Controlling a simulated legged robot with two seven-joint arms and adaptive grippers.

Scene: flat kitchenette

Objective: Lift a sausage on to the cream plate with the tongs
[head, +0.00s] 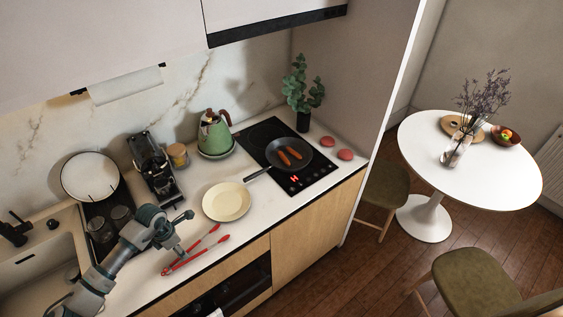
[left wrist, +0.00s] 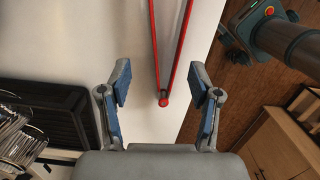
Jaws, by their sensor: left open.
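Two sausages (head: 290,156) lie in a dark frying pan (head: 304,165) on the black hob. The cream plate (head: 227,202) is empty on the white counter, left of the hob. The red tongs (head: 203,252) lie on the counter in front of the plate, arms spread, tips toward the right. My left gripper (head: 183,232) is open and empty above the counter, near the tongs. In the left wrist view, the jointed end of the tongs (left wrist: 163,100) shows between the open fingers of my left gripper (left wrist: 158,80), apart from both. My right gripper is not seen.
A green kettle (head: 214,133), a coffee machine (head: 154,167) and a jar (head: 178,155) stand at the back. A dark rack with glasses (head: 121,215) is left of my arm. Two reddish round things (head: 345,155) lie right of the hob. The counter's front edge is close to the tongs.

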